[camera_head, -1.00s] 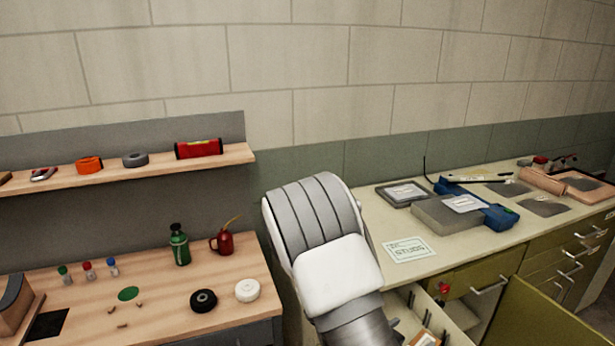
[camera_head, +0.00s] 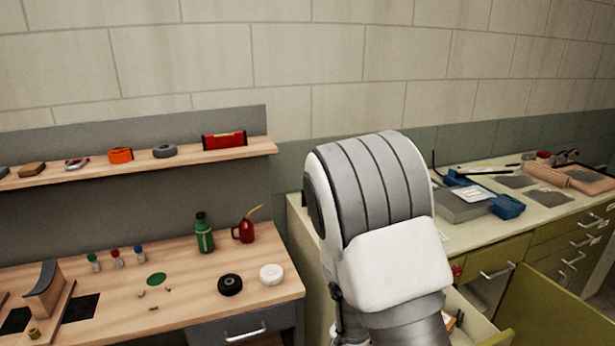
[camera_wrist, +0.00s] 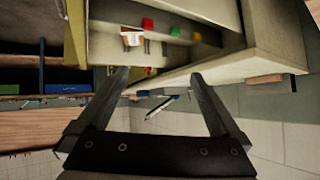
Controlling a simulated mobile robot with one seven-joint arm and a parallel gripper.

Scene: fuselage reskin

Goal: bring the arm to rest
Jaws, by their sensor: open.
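My arm (camera_head: 375,200) stands raised in the middle of the head view, in front of the gap between the wooden bench and the green cabinet. My gripper is hidden there. In the wrist view my gripper (camera_wrist: 158,78) has its two fingers spread wide, with nothing held between them. Beyond the fingertips is an open, pale compartment (camera_wrist: 185,52) of the cabinet, with a small box (camera_wrist: 131,36) and red, green and yellow pieces inside. I cannot tell the distance from the fingers to its edge.
A wooden bench (camera_head: 190,285) with bottles, an oil can and tape rolls is at left under a shelf (camera_head: 130,163). The green cabinet (camera_head: 535,252) is at right, with an open drawer and an open door (camera_head: 545,310). Its top carries a grey case (camera_head: 462,205).

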